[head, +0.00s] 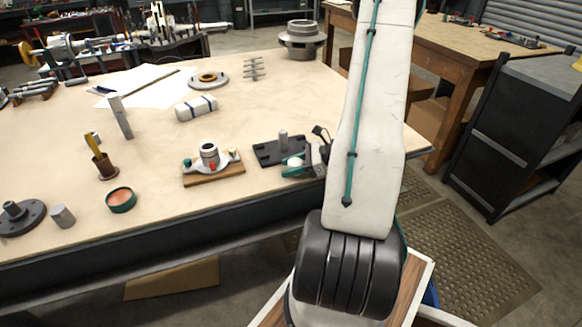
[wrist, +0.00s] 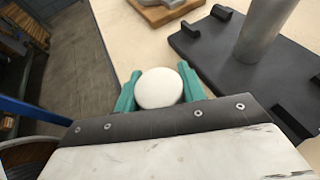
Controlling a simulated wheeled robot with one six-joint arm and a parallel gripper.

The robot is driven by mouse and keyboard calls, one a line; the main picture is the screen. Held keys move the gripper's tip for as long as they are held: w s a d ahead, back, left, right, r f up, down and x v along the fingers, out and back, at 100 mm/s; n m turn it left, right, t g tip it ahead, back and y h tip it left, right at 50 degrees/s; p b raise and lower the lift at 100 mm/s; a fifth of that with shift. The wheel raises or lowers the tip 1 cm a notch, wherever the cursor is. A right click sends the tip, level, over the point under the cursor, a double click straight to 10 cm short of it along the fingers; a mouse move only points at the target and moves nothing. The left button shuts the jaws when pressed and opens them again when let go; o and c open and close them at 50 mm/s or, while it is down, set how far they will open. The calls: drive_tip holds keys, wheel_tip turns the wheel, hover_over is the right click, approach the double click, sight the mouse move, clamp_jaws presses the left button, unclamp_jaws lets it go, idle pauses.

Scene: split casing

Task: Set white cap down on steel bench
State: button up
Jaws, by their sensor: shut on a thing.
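The white cap (wrist: 160,88) is a smooth rounded piece. In the wrist view it sits between the teal fingers of my gripper (wrist: 158,84), which is shut on it. In the head view the cap (head: 295,161) shows small beside my gripper (head: 299,166), partly hidden by it, at the right front of the bench. The bench (head: 255,185) has a pale tan top and a dark front side. My gripper is just in front of a black fixture plate. I cannot tell how high the cap is above the bench top.
The black fixture (head: 270,152) carries an upright grey cylinder (wrist: 258,35). A wooden board with a white casing part (head: 209,158) lies to its left. A teal-rimmed dish (head: 121,200) stands further left. A dark grey-topped cabinet (head: 520,130) stands apart at right.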

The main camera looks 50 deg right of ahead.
drive_tip(key=shift+f, duration=0.25)
drive_tip(key=o, duration=0.7)
